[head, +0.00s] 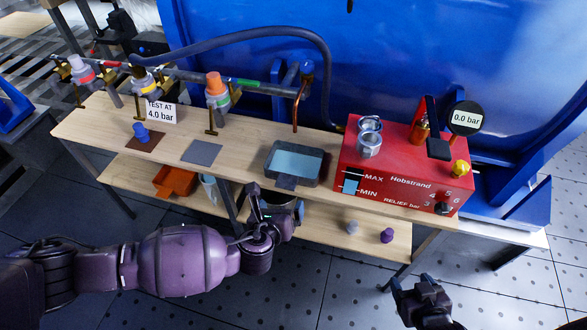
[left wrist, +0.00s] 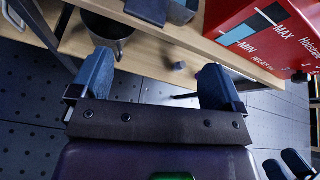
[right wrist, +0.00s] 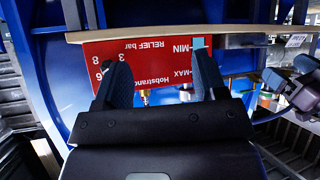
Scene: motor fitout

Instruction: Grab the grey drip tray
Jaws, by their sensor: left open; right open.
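The grey drip tray (head: 306,183) sits on the wooden bench, left of the red pump box, below a copper pipe end. It looks shallow, holds pale blue liquid and has a dark tab at its front. Part of it shows at the top of the left wrist view (left wrist: 181,14). My left gripper (head: 274,208) is open and empty in front of the bench edge, below and slightly left of the tray, not touching it. My right gripper (head: 418,290) is open and empty at the lower right, away from the tray. In its wrist view the red box lies beyond the fingers (right wrist: 162,88).
The red pump box (head: 400,178) stands right of the tray with two metal cups on it. A grey mat (head: 202,152) lies to the left. A lower shelf holds an orange bin (head: 174,181), a metal pot (left wrist: 108,28) and small plugs. Hoses and valves run behind.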

